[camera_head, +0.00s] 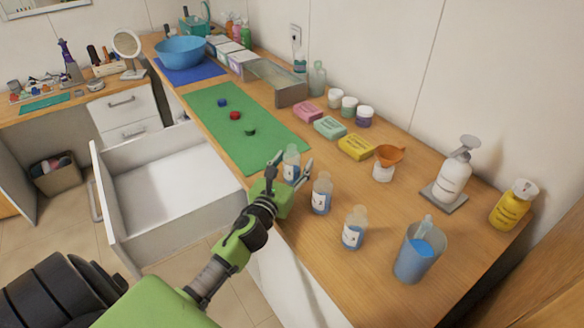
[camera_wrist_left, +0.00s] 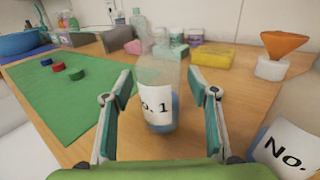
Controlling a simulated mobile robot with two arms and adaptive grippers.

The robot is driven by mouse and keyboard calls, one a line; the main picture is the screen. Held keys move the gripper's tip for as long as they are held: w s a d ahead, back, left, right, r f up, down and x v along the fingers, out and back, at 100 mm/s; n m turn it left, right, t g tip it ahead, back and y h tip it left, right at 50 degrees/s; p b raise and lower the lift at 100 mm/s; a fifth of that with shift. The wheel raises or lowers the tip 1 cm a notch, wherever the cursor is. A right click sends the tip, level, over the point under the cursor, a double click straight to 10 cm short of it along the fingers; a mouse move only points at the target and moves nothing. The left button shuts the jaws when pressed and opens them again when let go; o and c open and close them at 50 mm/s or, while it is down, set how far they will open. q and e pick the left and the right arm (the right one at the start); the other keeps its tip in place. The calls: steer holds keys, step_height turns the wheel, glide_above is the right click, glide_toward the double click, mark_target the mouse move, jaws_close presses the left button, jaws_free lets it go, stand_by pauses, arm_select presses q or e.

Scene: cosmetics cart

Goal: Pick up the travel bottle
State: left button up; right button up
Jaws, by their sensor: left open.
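Several small clear travel bottles with white labels and blue liquid stand upright in a row along the front of the wooden counter. The farthest travel bottle (camera_head: 291,164) is at my left gripper (camera_head: 288,170). In the left wrist view this bottle (camera_wrist_left: 158,98) carries a label reading "No. 1". It stands between the two spread fingers of my left gripper (camera_wrist_left: 160,112), with a visible gap to each finger. A second bottle (camera_head: 321,194) stands just right of the gripper, and a third bottle (camera_head: 354,229) stands nearer. My right gripper is not in view.
A green mat (camera_head: 235,125) with three coloured caps lies beyond the gripper. An orange funnel (camera_head: 390,154) sits on a small jar behind the bottles. A blue-filled beaker (camera_head: 414,258) stands at the near right. An open white drawer (camera_head: 165,185) juts out at left.

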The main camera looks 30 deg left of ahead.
arm_select(q)
steer(key=shift+s, duration=0.1)
steer(key=shift+c, duration=0.3)
steer(key=c, duration=1.2)
steer(key=shift+r, duration=0.1)
